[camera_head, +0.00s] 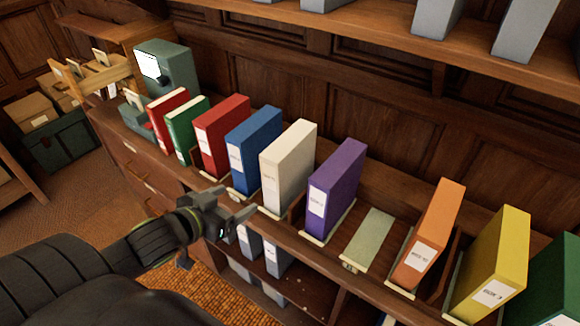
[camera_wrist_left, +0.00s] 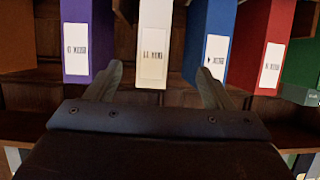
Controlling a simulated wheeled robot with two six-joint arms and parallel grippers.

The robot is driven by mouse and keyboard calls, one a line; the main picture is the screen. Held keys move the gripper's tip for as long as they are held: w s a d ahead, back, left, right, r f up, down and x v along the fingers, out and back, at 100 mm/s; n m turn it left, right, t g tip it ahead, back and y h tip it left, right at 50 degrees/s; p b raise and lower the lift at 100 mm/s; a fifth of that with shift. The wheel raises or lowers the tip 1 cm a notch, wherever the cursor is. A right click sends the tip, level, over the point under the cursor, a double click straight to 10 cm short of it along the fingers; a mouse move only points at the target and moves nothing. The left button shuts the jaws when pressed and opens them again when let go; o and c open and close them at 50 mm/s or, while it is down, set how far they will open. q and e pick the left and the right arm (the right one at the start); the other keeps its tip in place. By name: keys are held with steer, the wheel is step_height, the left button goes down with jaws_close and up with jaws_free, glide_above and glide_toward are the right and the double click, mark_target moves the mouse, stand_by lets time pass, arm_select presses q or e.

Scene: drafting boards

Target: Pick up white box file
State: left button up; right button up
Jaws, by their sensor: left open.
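The white box file (camera_head: 288,165) stands upright on the wooden shelf, between the blue box file (camera_head: 253,148) and the purple box file (camera_head: 336,188). My left gripper (camera_head: 241,208) is open and empty in front of the row, close to the lower front of the white and blue files. In the left wrist view, the white box file (camera_wrist_left: 155,42) stands ahead, between the two open fingers (camera_wrist_left: 158,85), with its label facing me. The fingers appear short of the file; I cannot tell the exact gap. My right gripper is not in view.
Red (camera_head: 222,135) and green (camera_head: 188,130) files stand to the left. An empty greenish slot base (camera_head: 368,238) lies right of the purple file, then orange (camera_head: 431,235) and yellow (camera_head: 490,265) files. Grey files (camera_head: 274,256) stand on the lower shelf.

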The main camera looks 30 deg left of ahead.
mark_target(268, 183)
arm_select(q)
steer(key=x, duration=1.1)
steer(key=shift+w+d+r+p, duration=0.1)
steer(key=shift+w+p, duration=0.15)
steer(key=shift+p, duration=0.1)
steer(key=shift+w+d+f, duration=0.1)
steer(key=shift+w+f, duration=0.2)
steer(key=shift+w, duration=0.25)
steer(key=x, duration=0.1)
steer(key=p+x, duration=0.1)
steer(key=x, duration=0.1)
steer(key=shift+w+d+f+p, duration=0.2)
steer(key=shift+d+f+p, duration=0.15)
steer(key=shift+f, duration=0.05)
steer(key=shift+w+f, duration=0.25)
steer(key=shift+w, duration=0.15)
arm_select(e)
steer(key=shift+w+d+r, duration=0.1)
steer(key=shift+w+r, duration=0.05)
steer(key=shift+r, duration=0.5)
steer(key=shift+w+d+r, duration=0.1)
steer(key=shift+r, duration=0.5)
arm_select(q)
steer(key=shift+c, duration=0.3)
